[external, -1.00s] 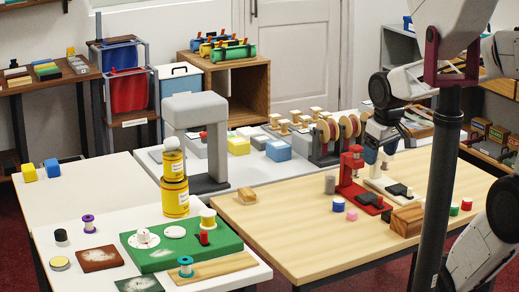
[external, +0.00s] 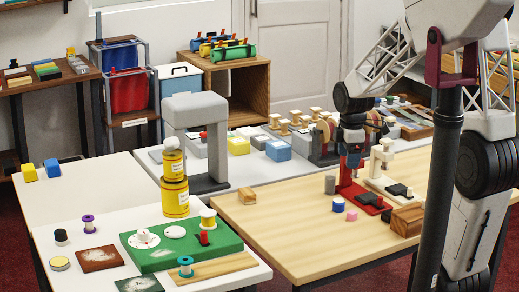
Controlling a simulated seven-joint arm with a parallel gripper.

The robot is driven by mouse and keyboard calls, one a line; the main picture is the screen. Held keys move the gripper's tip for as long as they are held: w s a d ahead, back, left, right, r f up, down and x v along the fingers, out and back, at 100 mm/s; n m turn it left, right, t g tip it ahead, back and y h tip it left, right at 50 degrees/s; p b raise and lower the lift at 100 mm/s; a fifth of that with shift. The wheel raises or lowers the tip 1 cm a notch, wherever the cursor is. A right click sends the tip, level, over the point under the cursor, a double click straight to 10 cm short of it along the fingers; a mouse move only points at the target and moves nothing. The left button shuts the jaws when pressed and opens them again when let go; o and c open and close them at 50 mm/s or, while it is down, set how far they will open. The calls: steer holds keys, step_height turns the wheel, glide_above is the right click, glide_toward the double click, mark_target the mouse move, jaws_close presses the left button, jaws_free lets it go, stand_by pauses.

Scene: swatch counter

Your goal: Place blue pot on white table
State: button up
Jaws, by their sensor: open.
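The blue pot (external: 338,205) is a small, short cylinder, blue with a pale top. It stands upright on the light wooden table (external: 300,250), near the small red press. My gripper (external: 352,165) points down, open and with nothing seen in it, behind and above the pot. It overlaps the top of the red press in the picture, and its fingertips are hard to make out. The white table (external: 85,190) stands to the left of the wooden table and carries several objects.
The red press (external: 372,204) and a cream press (external: 395,190) stand close by.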

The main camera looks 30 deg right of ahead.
mark_target(339, 202)
steer(key=w+d+f+n, duration=0.1)
steer(key=w+f+n, duration=0.1)
steer(key=w+f, duration=0.1)
steer(key=w+d+f+n, duration=0.2)
steer(key=w+f+n, duration=0.1)
steer(key=f, duration=0.3)
steer(key=w+d+f+n+g, duration=0.1)
steer(key=w+d+f+n, duration=0.1)
steer(key=w+f+n, duration=0.1)
steer(key=shift+w+d+f, duration=0.2)
steer(key=shift+w+f, duration=0.55)
steer(key=shift+w, duration=0.25)
steer(key=shift+f, duration=0.1)
steer(key=shift+f, duration=1.2)
steer(key=shift+f, duration=0.1)
steer(key=shift+f, duration=2.5)
steer(key=c, duration=1.1)
steer(key=shift+r, duration=0.1)
